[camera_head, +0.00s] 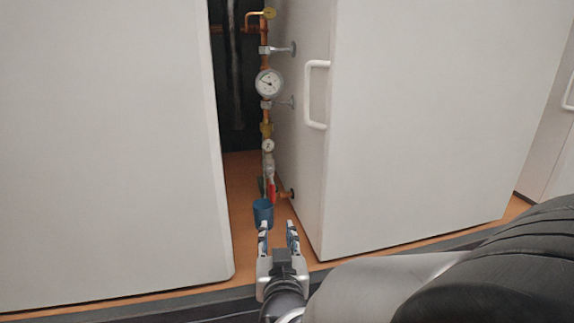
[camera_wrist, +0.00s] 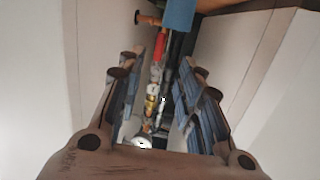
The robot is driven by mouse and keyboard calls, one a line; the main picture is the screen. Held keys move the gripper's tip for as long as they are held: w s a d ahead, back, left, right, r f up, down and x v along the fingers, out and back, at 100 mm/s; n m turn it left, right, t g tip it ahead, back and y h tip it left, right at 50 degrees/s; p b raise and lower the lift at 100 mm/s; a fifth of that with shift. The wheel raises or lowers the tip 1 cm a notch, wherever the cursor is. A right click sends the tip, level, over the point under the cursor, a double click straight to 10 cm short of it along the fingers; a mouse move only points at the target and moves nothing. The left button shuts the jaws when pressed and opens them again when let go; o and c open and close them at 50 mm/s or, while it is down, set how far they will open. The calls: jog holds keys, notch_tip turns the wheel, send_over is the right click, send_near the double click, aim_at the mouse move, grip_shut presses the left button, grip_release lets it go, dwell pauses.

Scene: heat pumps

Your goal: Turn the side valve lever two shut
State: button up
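A red valve lever (camera_head: 271,190) sits low on the copper pipe run in the gap between two white cabinets. It also shows in the wrist view (camera_wrist: 160,48), near the top centre. No label is legible, so I cannot tell which lever is number two. My gripper (camera_head: 278,227) is open and empty, its two fingers apart in front of the gap, just below and short of the red lever. In the wrist view the fingers (camera_wrist: 162,64) stand either side of the pipe run. A blue cup-like piece (camera_head: 263,212) is just beyond the left fingertip.
The left white cabinet (camera_head: 110,150) and right white cabinet (camera_head: 420,130) wall in the narrow gap. A large gauge (camera_head: 269,83) and a small gauge (camera_head: 268,146) sit higher on the pipe. A copper stub (camera_head: 287,194) meets the right cabinet's side. A white handle (camera_head: 316,95) protrudes.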

aim_at(273, 189)
jog(key=shift+t, duration=0.7)
jog(key=w, duration=0.5)
jog(key=w+a+r+p, duration=0.1)
jog(key=w, duration=0.5)
jog(key=w+a, duration=0.1)
jog(key=w, duration=0.5)
jog(key=shift+w+a+r+p, duration=0.15)
jog(key=shift+w+r+p, duration=0.1)
jog(key=shift+r+p, duration=0.1)
jog(key=shift+c, duration=0.2)
grip_shut()
